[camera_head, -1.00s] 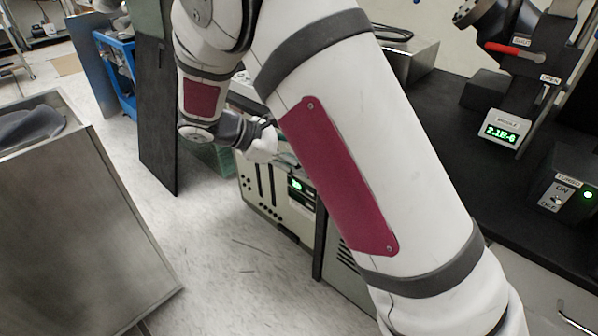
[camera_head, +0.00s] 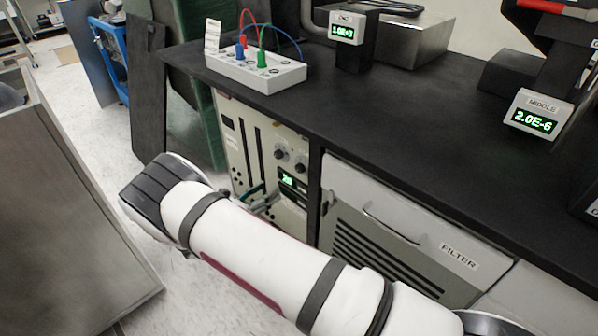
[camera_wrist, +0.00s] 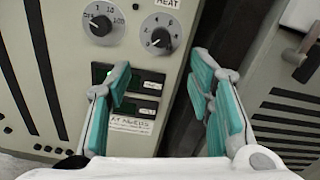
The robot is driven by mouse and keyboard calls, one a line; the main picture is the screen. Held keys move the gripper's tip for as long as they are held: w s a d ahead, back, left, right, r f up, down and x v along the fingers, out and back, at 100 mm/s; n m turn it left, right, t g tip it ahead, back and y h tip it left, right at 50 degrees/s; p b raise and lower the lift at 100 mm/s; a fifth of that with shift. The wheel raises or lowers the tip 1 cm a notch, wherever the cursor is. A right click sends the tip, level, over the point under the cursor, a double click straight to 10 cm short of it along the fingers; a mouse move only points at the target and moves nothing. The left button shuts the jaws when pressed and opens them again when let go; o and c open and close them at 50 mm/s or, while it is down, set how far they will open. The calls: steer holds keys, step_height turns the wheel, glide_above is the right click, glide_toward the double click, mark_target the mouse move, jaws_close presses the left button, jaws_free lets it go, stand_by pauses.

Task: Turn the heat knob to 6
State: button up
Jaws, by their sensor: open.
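The heat knob (camera_wrist: 159,36) is a round black and silver dial under a HEAT label, near the top of the wrist view. It is the right one of two knobs on the beige control panel, and it shows small in the head view (camera_head: 300,163). I cannot read its setting surely. My gripper (camera_wrist: 158,68) is open, with its teal fingers spread left and right just below the knob in the picture. Nothing is between the fingers, and neither appears to touch the knob. In the head view my arm mostly hides the gripper.
A similar knob (camera_wrist: 102,22) sits left of the heat knob. Below it are displays (camera_wrist: 139,84); a green one (camera_head: 288,180) shows in the head view. The black counter (camera_head: 400,110) overhangs the panel. The FILTER cabinet (camera_head: 395,235) stands right, a metal cart (camera_head: 70,220) left.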

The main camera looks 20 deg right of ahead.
mark_target(298, 170)
steer(key=b+x, duration=0.2)
steer(key=x, duration=1)
steer(key=shift+w+d, duration=0.15)
steer(key=shift+d, duration=0.15)
jaws_close()
